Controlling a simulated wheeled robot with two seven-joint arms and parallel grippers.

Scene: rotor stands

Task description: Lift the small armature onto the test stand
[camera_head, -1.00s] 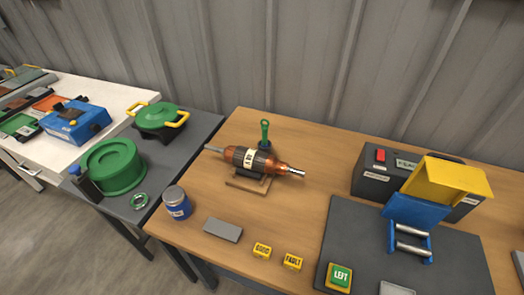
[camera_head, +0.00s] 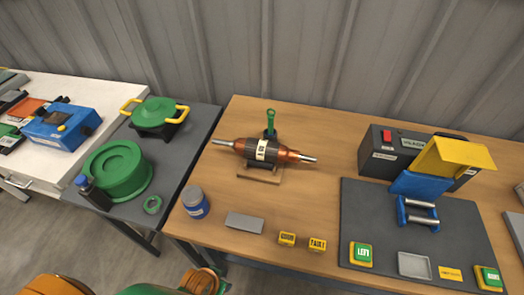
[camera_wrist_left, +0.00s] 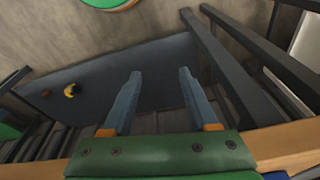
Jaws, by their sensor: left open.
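The armature (camera_head: 262,151), with a dark core, copper windings and steel shaft ends, lies on a wooden cradle (camera_head: 258,175) on the wooden bench. A blue stand with two steel rollers (camera_head: 418,214) stands on a dark mat to the right, under a raised yellow cover (camera_head: 456,156); it looks like the test stand and is empty. My left gripper (camera_wrist_left: 160,73) is open and empty in the left wrist view, well away from the armature. In the head view only parts of my orange and green arm show at the bottom left. My right gripper is not in view.
A green-handled tool (camera_head: 271,119) stands upright just behind the armature. A blue jar (camera_head: 195,203), a grey block (camera_head: 244,222) and yellow GOOD (camera_head: 287,239) and FAULT (camera_head: 318,244) blocks lie in front. A black box (camera_head: 385,150) stands behind the stand. Dark table legs (camera_wrist_left: 228,75) flank the gripper.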

